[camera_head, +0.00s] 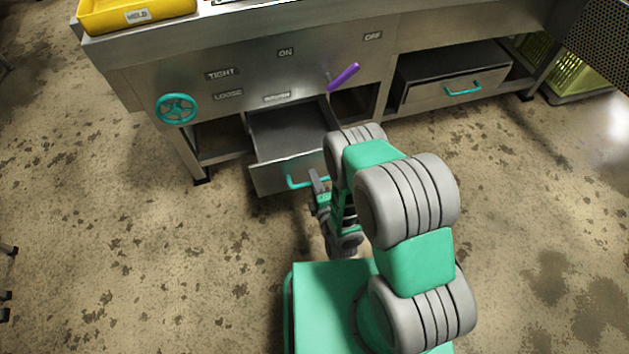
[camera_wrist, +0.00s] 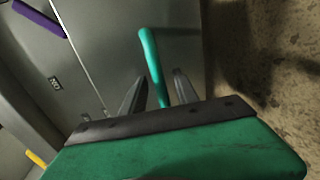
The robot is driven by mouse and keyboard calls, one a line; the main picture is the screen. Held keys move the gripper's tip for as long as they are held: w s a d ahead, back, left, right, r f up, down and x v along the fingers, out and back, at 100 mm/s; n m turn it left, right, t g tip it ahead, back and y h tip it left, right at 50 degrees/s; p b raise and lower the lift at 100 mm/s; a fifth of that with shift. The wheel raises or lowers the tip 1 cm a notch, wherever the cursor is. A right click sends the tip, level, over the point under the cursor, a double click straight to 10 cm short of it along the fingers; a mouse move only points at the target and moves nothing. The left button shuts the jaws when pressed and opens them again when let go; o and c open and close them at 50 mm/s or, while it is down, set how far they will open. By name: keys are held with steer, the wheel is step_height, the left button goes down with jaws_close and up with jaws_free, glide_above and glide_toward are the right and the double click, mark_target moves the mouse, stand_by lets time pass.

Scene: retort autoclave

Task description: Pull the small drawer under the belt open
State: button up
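The small drawer (camera_head: 262,179) under the steel bench stands pulled out, with its empty grey inside showing in the head view. Its teal bar handle (camera_head: 291,184) is on the front face. My gripper (camera_head: 315,182) is at the right part of this handle, and my arm hides the drawer's right end. In the wrist view the handle (camera_wrist: 150,58) runs between the two fingers of my gripper (camera_wrist: 158,88). The fingers stand apart, with a gap visible on each side of the bar.
A wider drawer (camera_head: 450,93) with a teal handle sits at the right under the bench. A teal handwheel (camera_head: 176,108) and a purple lever (camera_head: 344,77) stick out from the panel. A yellow tray (camera_head: 137,14) is on top. The floor in front is clear.

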steer(key=p+v, duration=0.1)
steer(key=v, duration=0.6)
steer(key=shift+s+p, duration=0.35)
steer(key=shift+p, duration=0.05)
steer(key=shift+d, duration=0.1)
